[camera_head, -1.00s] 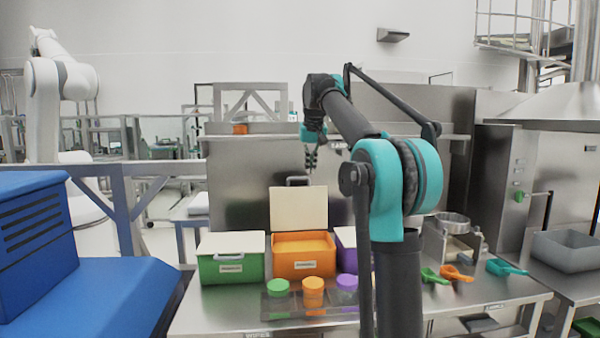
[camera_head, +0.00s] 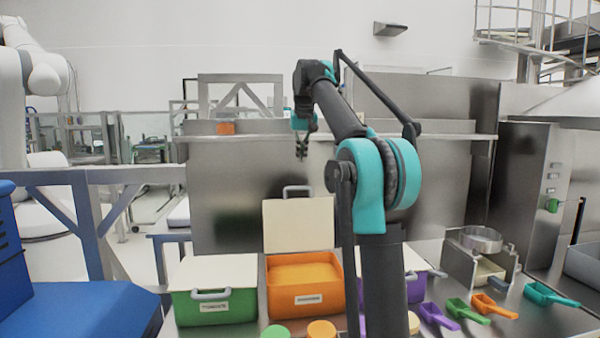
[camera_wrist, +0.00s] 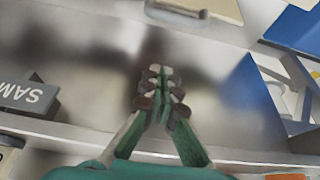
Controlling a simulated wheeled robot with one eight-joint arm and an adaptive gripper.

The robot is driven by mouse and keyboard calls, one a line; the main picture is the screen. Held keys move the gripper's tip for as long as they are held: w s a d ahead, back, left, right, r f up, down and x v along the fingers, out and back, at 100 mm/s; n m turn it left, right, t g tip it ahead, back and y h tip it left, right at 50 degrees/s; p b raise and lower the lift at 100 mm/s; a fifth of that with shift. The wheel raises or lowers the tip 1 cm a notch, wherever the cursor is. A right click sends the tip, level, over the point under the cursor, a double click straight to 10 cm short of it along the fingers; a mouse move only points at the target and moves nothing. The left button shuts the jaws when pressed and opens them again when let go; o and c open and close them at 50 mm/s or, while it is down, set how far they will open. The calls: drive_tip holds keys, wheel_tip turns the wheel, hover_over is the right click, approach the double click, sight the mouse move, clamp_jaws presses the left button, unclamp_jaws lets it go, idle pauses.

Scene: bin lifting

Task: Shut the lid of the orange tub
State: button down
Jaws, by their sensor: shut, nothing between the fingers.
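The orange tub (camera_head: 305,300) stands on the steel bench in the head view, between a green tub and a purple one. Its cream lid (camera_head: 298,226) is open and stands upright at the tub's back edge, with a grey handle (camera_head: 298,190) on top. My gripper (camera_head: 302,155) is in the air above the lid handle, apart from it in the picture; its depth relative to the lid is unclear. In the wrist view, my gripper (camera_wrist: 160,75) has its fingers together and empty. A cream panel with a grey handle shows at the top edge there; I cannot tell whose.
The green tub (camera_head: 213,306) has its cream lid closed. The purple tub (camera_head: 415,288) is partly hidden by my arm. Several coloured scoops (camera_head: 492,307) lie at the right. A steel shelf (camera_head: 230,130) runs along the back panel. Round-lidded jars (camera_head: 322,330) stand in front.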

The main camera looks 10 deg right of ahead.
wheel_tip(320, 180, down, 9)
drive_tip(key=shift+s, duration=0.2)
idle(0.6)
drive_tip(key=shift+s, duration=0.15)
